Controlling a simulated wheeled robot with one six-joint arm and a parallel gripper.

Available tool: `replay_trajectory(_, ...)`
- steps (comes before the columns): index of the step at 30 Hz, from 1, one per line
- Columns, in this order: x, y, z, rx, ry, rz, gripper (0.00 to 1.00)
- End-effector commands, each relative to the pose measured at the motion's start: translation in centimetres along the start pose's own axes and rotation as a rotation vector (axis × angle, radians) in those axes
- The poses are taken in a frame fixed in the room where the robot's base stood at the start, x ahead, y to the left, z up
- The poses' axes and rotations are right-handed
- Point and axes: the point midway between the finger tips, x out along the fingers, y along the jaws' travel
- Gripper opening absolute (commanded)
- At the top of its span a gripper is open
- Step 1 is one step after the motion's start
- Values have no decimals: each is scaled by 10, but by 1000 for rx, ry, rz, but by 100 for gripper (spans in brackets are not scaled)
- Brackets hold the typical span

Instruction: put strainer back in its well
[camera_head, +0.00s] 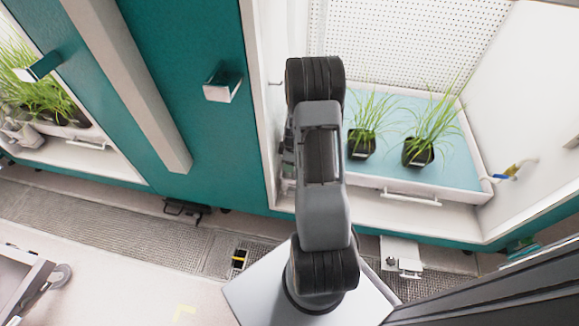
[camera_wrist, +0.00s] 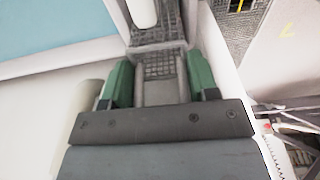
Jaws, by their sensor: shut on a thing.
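My gripper (camera_wrist: 160,88) shows in the wrist view, with a green finger on each side. It is shut on a narrow grey part, which appears to belong to the strainer (camera_wrist: 160,66). The strainer shows as grey mesh in a pale frame just beyond the fingers; its lower part is hidden. In the head view my own arm covers the gripper and the strainer. A small dark square opening with a yellow mark, which looks like the well (camera_head: 240,258), lies in the floor grating left of my base, apart from the gripper.
A chamber tray (camera_head: 475,190) with two potted grasses (camera_head: 418,152) stands right of my arm. A teal cabinet wall with a handle (camera_head: 222,84) is at left. Floor grating (camera_head: 120,237) runs along the chambers' foot. A grey cart (camera_head: 22,285) stands at lower left.

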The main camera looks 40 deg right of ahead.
Motion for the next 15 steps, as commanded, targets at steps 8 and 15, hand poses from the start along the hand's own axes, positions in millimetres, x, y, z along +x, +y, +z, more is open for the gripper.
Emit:
replay_trajectory(8,16,0,3,4,0,2,14)
replay_trajectory(15,16,0,3,4,0,0,71)
